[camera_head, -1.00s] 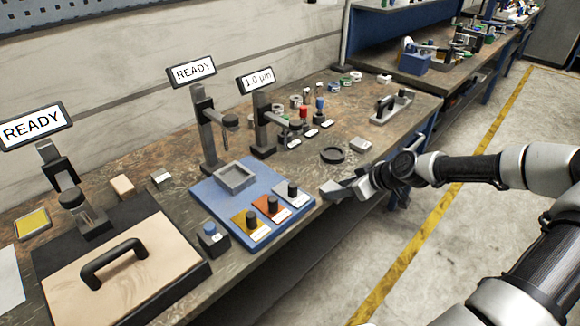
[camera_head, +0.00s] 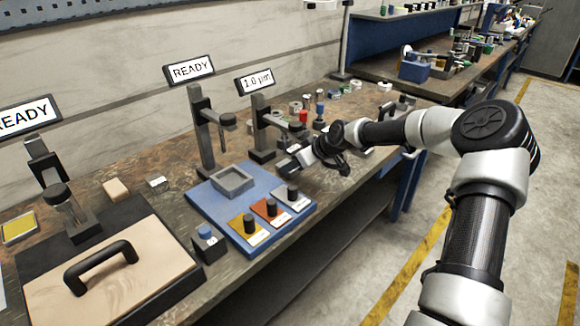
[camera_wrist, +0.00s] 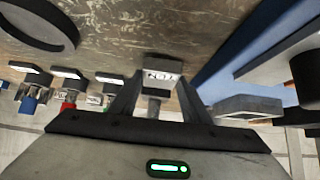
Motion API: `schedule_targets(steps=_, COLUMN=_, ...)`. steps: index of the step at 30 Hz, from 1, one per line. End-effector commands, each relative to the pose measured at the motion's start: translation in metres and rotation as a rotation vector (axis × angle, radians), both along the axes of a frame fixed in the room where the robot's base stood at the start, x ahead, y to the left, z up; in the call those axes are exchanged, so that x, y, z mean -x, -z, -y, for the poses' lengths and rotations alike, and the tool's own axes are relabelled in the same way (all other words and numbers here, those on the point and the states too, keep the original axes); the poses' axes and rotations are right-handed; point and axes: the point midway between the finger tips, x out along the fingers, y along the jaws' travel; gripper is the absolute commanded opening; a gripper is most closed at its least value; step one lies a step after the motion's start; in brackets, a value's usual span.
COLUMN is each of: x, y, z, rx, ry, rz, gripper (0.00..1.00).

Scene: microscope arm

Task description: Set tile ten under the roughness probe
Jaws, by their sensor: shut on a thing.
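My gripper (camera_head: 285,166) is over the bench, just behind the right edge of the blue base, near the foot of the probe stand (camera_head: 262,125) whose display reads 1.0 µm. In the wrist view my gripper (camera_wrist: 156,86) is shut on a small pale grey tile (camera_wrist: 163,69) with dark lettering, too blurred to read surely as ten. The tile is between the fingertips; the head view does not show it clearly. A second stand (camera_head: 205,130), left of the first, has a display reading READY. Neither display names roughness.
The blue base (camera_head: 226,215) holds a square grey frame (camera_head: 233,181) and several knobbed plates. Several small labelled blocks (camera_wrist: 72,73) stand near my gripper. A handled lid (camera_head: 110,275) is at front left.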

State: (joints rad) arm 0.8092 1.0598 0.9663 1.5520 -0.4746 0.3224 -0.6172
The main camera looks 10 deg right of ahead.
Motion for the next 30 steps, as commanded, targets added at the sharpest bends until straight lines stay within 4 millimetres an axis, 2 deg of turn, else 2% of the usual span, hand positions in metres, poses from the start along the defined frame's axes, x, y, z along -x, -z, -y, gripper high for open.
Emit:
schedule_targets(steps=3, x=-0.0135, y=-0.0007, z=-0.0102, rx=-0.001, ry=-0.001, rz=0.004, gripper=0.00)
schedule_targets(steps=5, x=-0.0125, y=0.0053, z=-0.0086, rx=-0.001, ry=0.001, rz=0.002, gripper=0.00)
schedule_targets(steps=14, x=-0.0120, y=0.0054, z=-0.0084, rx=0.000, ry=0.001, rz=0.002, gripper=0.00)
schedule_targets(steps=15, x=-0.0110, y=0.0070, z=-0.0082, rx=0.001, ry=0.000, rz=-0.001, gripper=0.49)
schedule_targets(steps=17, x=-0.0110, y=0.0070, z=-0.0081, rx=0.001, ry=0.000, rz=-0.001, gripper=0.59)
schedule_targets(steps=26, x=-0.0106, y=0.0061, z=-0.0079, rx=0.001, ry=0.000, rz=-0.001, gripper=0.61)
schedule_targets(steps=30, x=-0.0052, y=-0.0020, z=-0.0027, rx=0.000, ry=0.001, rz=0.000, gripper=0.61)
